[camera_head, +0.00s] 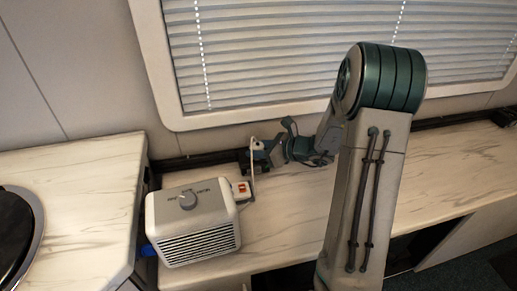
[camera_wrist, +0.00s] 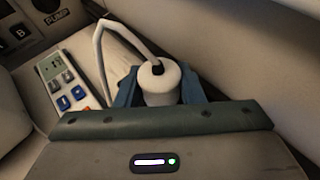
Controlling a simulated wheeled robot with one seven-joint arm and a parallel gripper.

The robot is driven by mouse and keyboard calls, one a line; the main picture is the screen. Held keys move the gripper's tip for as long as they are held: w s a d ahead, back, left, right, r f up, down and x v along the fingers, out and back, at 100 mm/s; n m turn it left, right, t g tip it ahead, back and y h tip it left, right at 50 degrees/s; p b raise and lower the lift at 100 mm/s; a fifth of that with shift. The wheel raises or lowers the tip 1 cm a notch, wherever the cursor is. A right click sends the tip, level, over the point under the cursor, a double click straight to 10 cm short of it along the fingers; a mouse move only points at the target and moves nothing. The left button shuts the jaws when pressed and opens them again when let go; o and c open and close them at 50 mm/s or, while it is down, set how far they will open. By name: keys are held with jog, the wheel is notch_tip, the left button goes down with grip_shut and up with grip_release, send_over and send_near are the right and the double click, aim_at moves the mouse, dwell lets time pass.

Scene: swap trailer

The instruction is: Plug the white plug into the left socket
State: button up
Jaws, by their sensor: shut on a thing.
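My gripper (camera_head: 260,152) is at the back of the worktop, below the window, behind the white heater box. In the wrist view my gripper (camera_wrist: 158,88) has its two blue fingers on either side of the white plug (camera_wrist: 160,84) and is shut on it. A white cable (camera_wrist: 122,27) arches from the plug and runs down to the left. The cable (camera_head: 252,163) also shows in the head view. The left socket cannot be made out for certain. A dark labelled panel (camera_wrist: 18,32), with the letter B and a round dark part, is cut off at the upper left.
A white heater box (camera_head: 192,222) with a dial stands on the worktop (camera_head: 290,215). A small white unit with a red switch (camera_head: 242,189) sits beside it. A remote-like device with coloured buttons (camera_wrist: 68,84) lies left of the plug. Worktop right of the heater is clear.

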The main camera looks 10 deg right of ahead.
jog(key=shift+f, duration=0.3)
jog(key=o, duration=1.1)
jog(key=shift+c, duration=0.2)
jog(key=shift+r, duration=0.1)
jog(key=v, duration=1.4)
jog(key=s+a+r+n+g+h+p, duration=0.3)
jog(key=s+a+r+n+g+p, duration=0.45)
jog(key=s+a+n, duration=0.55)
jog(key=s+d+r+n+h+p, duration=0.1)
jog(key=s+r+n+h+p, duration=0.1)
jog(key=n, duration=0.4)
jog(key=s+d+r+n+t+h+p, duration=0.1)
jog(key=s+d+r+n+h+p, duration=0.1)
jog(key=s+r+n+h, duration=0.2)
notch_tip(320, 180, up, 3)
jog(key=n+h, duration=0.1)
jog(key=n, duration=0.1)
jog(key=shift+f+n, duration=0.2)
jog(key=shift+n, duration=0.2)
